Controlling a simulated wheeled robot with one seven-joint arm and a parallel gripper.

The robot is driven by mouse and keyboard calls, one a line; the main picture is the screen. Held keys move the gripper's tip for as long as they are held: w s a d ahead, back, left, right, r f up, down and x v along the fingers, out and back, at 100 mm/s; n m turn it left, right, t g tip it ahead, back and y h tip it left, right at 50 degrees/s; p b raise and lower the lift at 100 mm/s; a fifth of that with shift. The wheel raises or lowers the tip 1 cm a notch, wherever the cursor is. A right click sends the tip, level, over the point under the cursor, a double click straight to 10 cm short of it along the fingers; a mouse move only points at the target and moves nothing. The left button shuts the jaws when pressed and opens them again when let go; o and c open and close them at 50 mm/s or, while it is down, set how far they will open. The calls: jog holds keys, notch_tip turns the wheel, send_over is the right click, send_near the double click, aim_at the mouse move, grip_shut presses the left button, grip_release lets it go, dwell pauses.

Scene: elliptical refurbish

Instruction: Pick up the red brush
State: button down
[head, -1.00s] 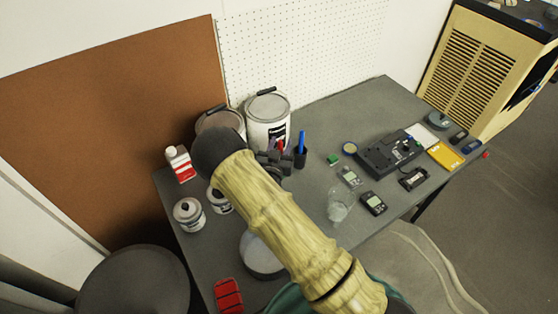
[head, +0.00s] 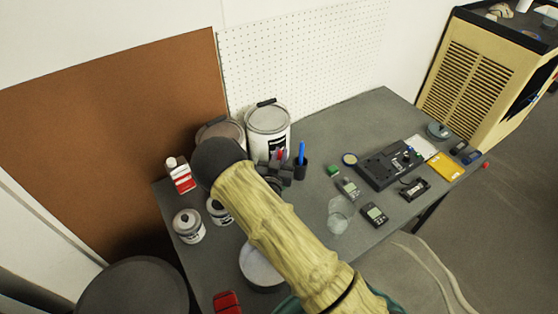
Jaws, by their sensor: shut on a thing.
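My gripper (head: 279,168) is at the back of the workbench, in front of the large white paint can and just left of a dark cup (head: 301,171). Its dark fingers are small in the head view and partly hidden behind my arm. A thin red piece, which looks like the red brush (head: 280,154), shows at the fingers, and the gripper is shut on it. Most of the brush is hidden, and I cannot tell whether its lower end touches anything. A blue pen-like item (head: 301,150) stands in the dark cup.
Large paint cans (head: 267,125) stand behind the gripper. Small tins (head: 188,225) and a red-and-white bottle (head: 180,176) are at left. A glass (head: 339,214), meters (head: 374,214) and a dark device (head: 388,166) lie at right. The back right of the bench (head: 350,118) is clear.

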notch_tip(320, 180, up, 9)
jog(key=shift+r+b, duration=0.2)
jog(key=shift+b, duration=0.3)
jog(key=shift+r, duration=0.1)
dwell(0.3)
